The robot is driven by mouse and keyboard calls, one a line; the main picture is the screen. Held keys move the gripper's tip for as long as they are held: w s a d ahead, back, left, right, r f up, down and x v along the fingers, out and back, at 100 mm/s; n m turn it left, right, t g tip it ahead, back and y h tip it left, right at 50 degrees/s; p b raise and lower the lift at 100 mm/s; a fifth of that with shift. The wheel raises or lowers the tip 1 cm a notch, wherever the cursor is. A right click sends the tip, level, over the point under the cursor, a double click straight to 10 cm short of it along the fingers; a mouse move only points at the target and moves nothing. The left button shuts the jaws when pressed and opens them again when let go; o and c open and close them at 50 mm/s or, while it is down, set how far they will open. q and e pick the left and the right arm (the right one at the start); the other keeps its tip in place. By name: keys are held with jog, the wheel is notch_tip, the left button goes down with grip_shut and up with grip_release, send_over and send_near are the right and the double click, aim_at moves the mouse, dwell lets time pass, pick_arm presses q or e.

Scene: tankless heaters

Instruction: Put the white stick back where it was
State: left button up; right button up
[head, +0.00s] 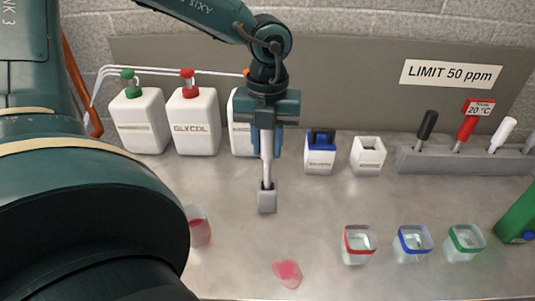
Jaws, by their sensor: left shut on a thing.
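My left gripper (267,138) points down at the middle of the bench and is shut on a slim white stick (267,160). The stick hangs upright below the fingers. Its lower end meets a small grey block (267,202) with a dark opening at its top. I cannot tell whether the tip is inside the block or just above it. Another white-handled stick (503,132) stands tilted in the grey rack (450,162) at the right, beside a red-handled one (466,128) and a black-handled one (427,125). My right gripper is not in view.
White jugs (139,125) line the back left. A blue-topped container (320,158) and an open white one (368,160) stand behind. Cups with red (358,250), blue (413,248) and green rims (466,245) stand front right. A red-filled cup (200,234) and red spill (288,273) are nearer.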

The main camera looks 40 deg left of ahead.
aim_at(267, 156)
pick_arm(q)
notch_tip(267, 156, down, 3)
jog(key=shift+f, duration=0.15)
jog(key=shift+f, duration=0.2)
jog(key=o, duration=0.5)
jog(key=shift+b, duration=0.3)
jog(key=o, duration=0.5)
jog(key=shift+r, duration=0.1)
